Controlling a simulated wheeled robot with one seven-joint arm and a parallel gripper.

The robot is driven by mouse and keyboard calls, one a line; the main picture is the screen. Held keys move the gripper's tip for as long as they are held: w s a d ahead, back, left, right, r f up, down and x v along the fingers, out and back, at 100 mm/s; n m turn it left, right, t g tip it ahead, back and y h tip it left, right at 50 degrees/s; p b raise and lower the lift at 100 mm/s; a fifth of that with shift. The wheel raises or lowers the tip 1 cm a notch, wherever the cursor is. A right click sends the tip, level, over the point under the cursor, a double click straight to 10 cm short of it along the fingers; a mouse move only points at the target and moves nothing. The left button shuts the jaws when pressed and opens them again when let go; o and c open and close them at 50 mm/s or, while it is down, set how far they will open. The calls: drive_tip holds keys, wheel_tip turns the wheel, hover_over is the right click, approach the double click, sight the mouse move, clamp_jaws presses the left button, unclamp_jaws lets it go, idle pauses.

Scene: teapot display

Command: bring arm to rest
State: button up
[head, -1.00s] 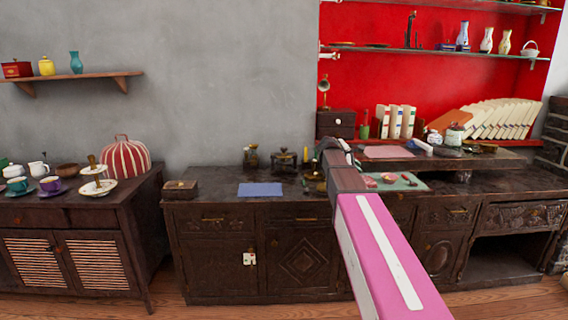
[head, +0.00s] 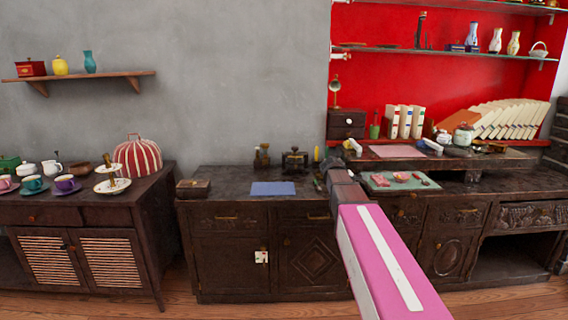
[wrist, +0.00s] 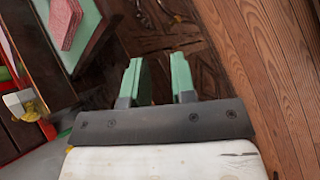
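My arm, with a pink link, reaches from the bottom of the head view toward the dark wooden cabinet (head: 230,222). Its far end hangs in front of the cabinet's front edge; the fingertips are hidden there. In the wrist view my gripper (wrist: 160,78) has two green fingers spread apart, with nothing between them. Behind them lie the dark carved cabinet front and the wooden floor.
A green tray (head: 378,187) with pink items lies on the cabinet right of my arm. A blue mat (head: 272,188) and wooden box (head: 193,188) lie to the left. A sideboard (head: 100,228) with cups and a striped tea cosy (head: 137,156) stands farther left.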

drive_tip(key=s+a+f+m+g+y, duration=0.1)
drive_tip(key=s+a+f+m+y, duration=0.3)
drive_tip(key=s+f, duration=0.7)
drive_tip(key=s+a+f+m+g+y, duration=0.1)
drive_tip(key=s+a+f+m+y, duration=0.3)
drive_tip(key=s+f, duration=0.7)
drive_tip(key=s+a+m, duration=0.2)
drive_tip(key=m, duration=0.1)
drive_tip(key=shift+s+m, duration=0.2)
drive_tip(key=shift+m, duration=0.1)
